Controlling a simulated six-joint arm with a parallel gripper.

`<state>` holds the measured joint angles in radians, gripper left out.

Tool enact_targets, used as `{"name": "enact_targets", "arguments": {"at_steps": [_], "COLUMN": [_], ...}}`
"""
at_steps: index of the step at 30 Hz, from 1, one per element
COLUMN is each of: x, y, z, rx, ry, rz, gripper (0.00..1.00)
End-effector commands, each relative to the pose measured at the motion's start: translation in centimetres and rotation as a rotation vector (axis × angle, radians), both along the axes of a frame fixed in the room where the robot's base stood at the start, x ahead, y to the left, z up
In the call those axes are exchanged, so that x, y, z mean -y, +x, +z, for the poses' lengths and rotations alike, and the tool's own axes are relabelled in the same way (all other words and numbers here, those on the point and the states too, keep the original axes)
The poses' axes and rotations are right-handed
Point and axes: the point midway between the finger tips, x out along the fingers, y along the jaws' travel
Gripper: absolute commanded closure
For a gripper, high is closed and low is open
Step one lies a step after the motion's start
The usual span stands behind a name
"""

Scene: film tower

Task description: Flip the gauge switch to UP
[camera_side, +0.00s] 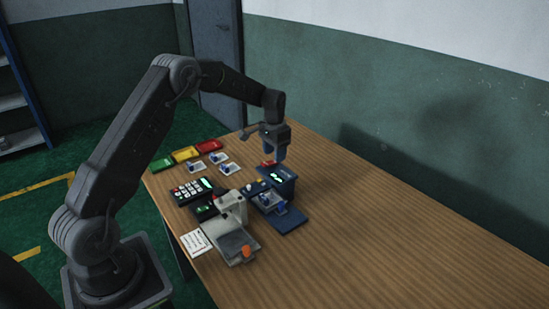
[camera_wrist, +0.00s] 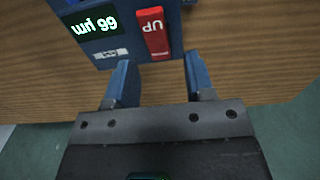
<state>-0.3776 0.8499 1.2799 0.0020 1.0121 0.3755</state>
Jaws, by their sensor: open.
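The gauge is a dark blue unit (camera_side: 284,172) with a lit green-and-white readout; in the wrist view its display (camera_wrist: 94,22) shows upside down. Beside the display is a red switch (camera_wrist: 153,33) with "UP" on it, also upside down in this view. A small red part, seemingly this switch (camera_side: 267,163), shows at the gauge top in the side view. I cannot tell the switch's position for certain. My gripper (camera_wrist: 158,70) is open and empty, its two blue fingers to either side of the switch's near end and apart from it. In the side view my gripper (camera_side: 277,158) is just above the gauge.
A grey-white machine (camera_side: 232,210) and a keypad (camera_side: 190,189) stand left of the gauge. Green, yellow and red trays (camera_side: 186,154) and several white cards with blue parts (camera_side: 228,168) lie behind. The wooden table (camera_side: 390,225) is clear on the right, by the wall.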

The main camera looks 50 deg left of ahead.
Motion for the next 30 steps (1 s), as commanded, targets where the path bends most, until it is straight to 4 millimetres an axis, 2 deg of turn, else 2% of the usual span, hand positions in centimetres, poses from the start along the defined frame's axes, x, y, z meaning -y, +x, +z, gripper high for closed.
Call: {"name": "enact_targets", "arguments": {"at_steps": [6, 16, 30], "x": [0.0, 0.0, 0.0], "y": [0.0, 0.0, 0.0], "z": [-2.0, -2.3, -2.2], "rx": [0.0, 0.001, 0.002], "ry": [0.001, 0.001, 0.001], "rz": [0.0, 0.0, 0.001], "gripper": [0.51, 0.51, 0.96]}}
